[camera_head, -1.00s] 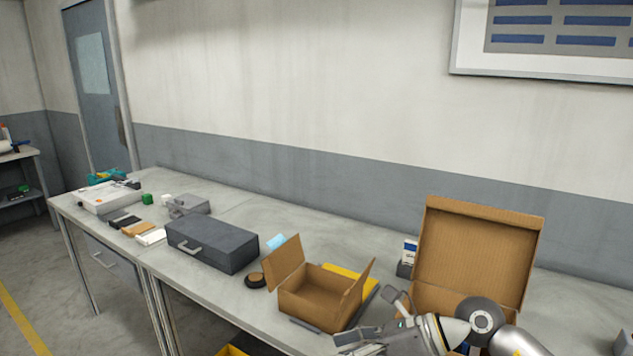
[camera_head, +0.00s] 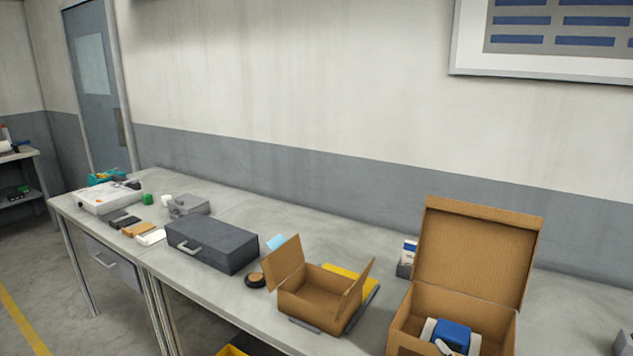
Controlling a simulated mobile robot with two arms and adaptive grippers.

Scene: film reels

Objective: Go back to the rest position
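Neither of my grippers can be made out in the head view. The large open cardboard box (camera_head: 478,250) stands at the lower right with its lid raised. Inside it lies a blue thing (camera_head: 452,334) with pale ends, and a small grey piece shows in front of it. The box's lower part is cut off by the frame edge. The small cardboard box (camera_head: 312,300) stands open with its flaps up, left of the large one. A dark round reel-like thing (camera_head: 255,280) lies on the table beside it.
The long grey table (camera_head: 230,291) runs along the wall. On it are a dark grey case (camera_head: 213,243), a small grey box (camera_head: 188,206), a white box (camera_head: 107,197) and a yellow item (camera_head: 350,275). The air above the boxes is clear.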

